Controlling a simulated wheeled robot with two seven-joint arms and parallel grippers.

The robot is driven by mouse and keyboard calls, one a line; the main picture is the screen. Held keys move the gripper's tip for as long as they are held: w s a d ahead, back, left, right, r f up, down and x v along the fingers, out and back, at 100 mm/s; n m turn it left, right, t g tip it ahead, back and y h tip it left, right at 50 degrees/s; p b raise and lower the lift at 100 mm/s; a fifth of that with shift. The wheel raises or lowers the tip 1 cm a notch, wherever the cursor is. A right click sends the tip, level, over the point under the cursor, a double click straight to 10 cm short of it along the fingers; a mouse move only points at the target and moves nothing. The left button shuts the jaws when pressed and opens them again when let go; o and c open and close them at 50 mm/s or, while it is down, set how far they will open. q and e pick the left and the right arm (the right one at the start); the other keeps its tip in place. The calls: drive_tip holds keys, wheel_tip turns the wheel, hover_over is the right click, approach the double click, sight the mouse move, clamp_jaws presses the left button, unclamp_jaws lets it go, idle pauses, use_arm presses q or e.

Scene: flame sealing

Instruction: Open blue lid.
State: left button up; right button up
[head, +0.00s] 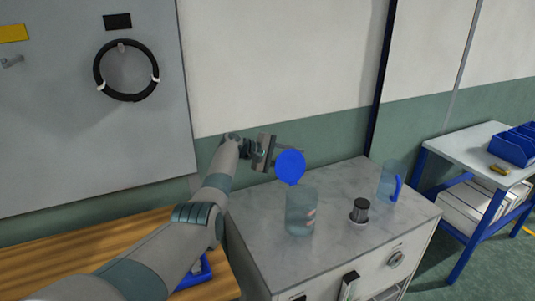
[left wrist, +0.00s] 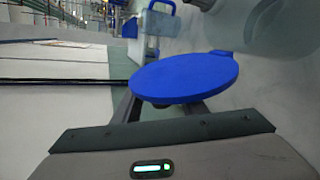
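The round blue lid (head: 290,165) stands raised, roughly upright, above the back rim of a clear container (head: 301,212) on the grey counter. Its lower edge meets the rim. My left gripper (head: 285,157) is right behind the lid, with its fingers spread apart. In the left wrist view the lid (left wrist: 185,77) lies across the front of the two dark fingers (left wrist: 162,108) and hides their tips. A small dark part shows under the lid between them. I cannot tell whether the fingers touch the lid. My right gripper is not in view.
A dark-topped item (head: 359,210) and a clear jug with a blue handle (head: 391,181) stand to the right on the counter (head: 335,250). A white table (head: 470,148) with blue bins (head: 515,145) is farther right. A wooden bench (head: 60,250) is at left.

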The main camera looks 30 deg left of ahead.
use_arm(q)
drive_tip(key=shift+s+a+r, duration=0.15)
drive_tip(key=shift+s+a, duration=0.3)
drive_tip(key=shift+a, duration=0.05)
drive_tip(key=b+v, duration=0.3)
drive_tip(key=v, duration=1.2)
drive_tip(key=shift+s+r+b, duration=0.2)
drive_tip(key=shift+r+b, duration=0.05)
drive_tip(key=shift+b, duration=0.1)
drive_tip(key=shift+a+r, duration=0.1)
drive_tip(key=shift+a, duration=0.05)
